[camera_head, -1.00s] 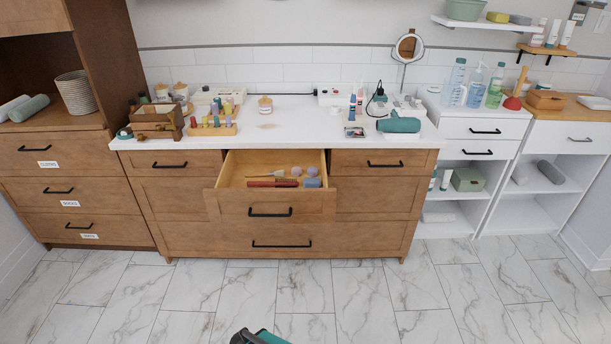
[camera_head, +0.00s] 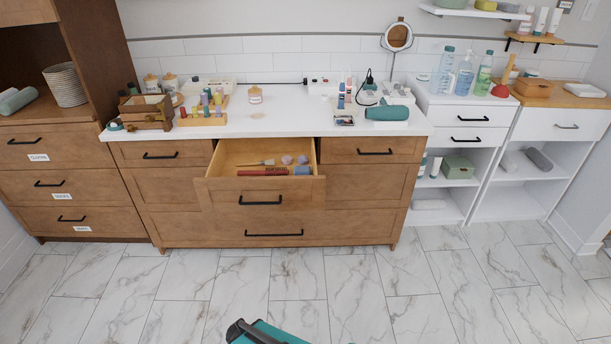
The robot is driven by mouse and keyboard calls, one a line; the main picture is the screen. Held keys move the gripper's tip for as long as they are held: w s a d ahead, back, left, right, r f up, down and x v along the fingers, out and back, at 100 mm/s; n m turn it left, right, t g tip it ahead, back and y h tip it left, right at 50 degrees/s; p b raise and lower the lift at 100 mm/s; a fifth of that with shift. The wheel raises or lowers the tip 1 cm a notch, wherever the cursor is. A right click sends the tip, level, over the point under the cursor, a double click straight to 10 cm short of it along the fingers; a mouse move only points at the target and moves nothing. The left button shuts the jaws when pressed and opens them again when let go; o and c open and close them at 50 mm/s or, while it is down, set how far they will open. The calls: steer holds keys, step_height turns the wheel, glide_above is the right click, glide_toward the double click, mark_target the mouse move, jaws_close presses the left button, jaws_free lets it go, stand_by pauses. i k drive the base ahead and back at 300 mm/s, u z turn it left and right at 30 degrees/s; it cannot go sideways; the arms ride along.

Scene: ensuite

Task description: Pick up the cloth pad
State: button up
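I cannot identify the cloth pad for certain. A small blue, soft-looking block (camera_head: 303,171) lies at the front right inside the open drawer (camera_head: 225,187) and may be the cloth pad. Beside it in the drawer are a red comb or brush (camera_head: 262,172), a thin brush with a light handle (camera_head: 256,162) and small mauve round items (camera_head: 287,160). A teal and black part of my arm shows at the bottom edge, over the floor and well in front of the drawer. My gripper's fingertips do not show.
The marble floor in front is clear. White shelf units stand at right.

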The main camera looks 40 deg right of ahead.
mark_target(298, 171)
steer(key=k, duration=0.6)
steer(key=u, duration=0.2)
steer(key=i, duration=1.45)
steer(key=u, duration=0.15)
